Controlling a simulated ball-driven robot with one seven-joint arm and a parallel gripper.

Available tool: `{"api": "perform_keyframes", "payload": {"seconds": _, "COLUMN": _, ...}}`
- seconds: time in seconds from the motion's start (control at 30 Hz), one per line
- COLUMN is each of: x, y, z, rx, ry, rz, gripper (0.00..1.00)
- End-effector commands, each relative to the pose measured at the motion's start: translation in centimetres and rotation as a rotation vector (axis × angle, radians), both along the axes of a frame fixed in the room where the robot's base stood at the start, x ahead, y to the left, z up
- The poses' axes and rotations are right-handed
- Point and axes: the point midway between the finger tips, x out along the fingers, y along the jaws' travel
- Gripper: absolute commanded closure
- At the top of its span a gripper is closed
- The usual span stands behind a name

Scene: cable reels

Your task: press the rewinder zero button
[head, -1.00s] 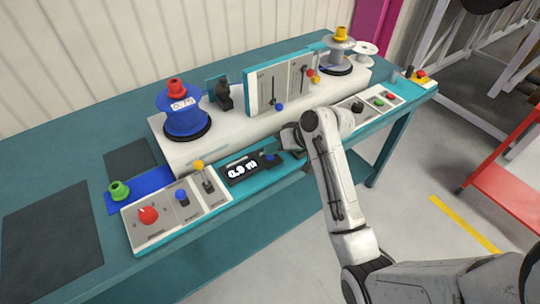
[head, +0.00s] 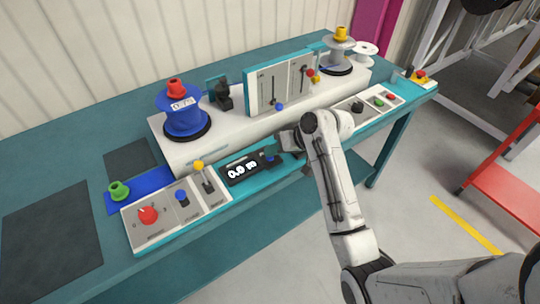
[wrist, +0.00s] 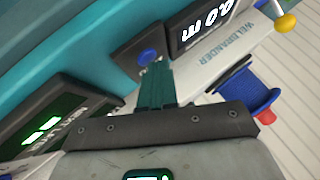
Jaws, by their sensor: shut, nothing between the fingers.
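The blue zero button (head: 270,158) sits on a dark plate just right of the length display (head: 242,168), which reads 0.0 m. In the wrist view the blue button (wrist: 147,56) shows right at the tips of my gripper (wrist: 156,68), with the display (wrist: 205,27) beside it. The teal fingers are together and hold nothing. They point at the button; I cannot tell whether they still touch it. In the head view my wrist hides most of the fingers.
A blue reel (head: 185,115) stands on the white machine body left of my arm. The right panel (head: 368,105) has several buttons. A second green-lit display (wrist: 45,125) shows in the wrist view.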

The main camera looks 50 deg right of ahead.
Motion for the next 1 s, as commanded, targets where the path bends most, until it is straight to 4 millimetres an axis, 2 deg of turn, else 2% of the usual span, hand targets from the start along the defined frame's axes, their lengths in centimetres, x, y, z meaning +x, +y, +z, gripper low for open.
{"api": "perform_keyframes", "payload": {"seconds": 0.4, "x": -0.1, "y": 0.1, "z": 1.6, "rx": 0.001, "ry": 0.003, "rz": 0.001, "gripper": 1.0}}
{"api": "perform_keyframes", "payload": {"seconds": 0.77, "x": 0.0, "y": 0.1, "z": 1.7, "rx": 0.001, "ry": 0.001, "rz": 0.0, "gripper": 1.0}}
{"api": "perform_keyframes", "payload": {"seconds": 1.0, "x": 0.0, "y": 0.0, "z": 3.3, "rx": 0.0, "ry": 0.001, "rz": 0.001, "gripper": 1.0}}
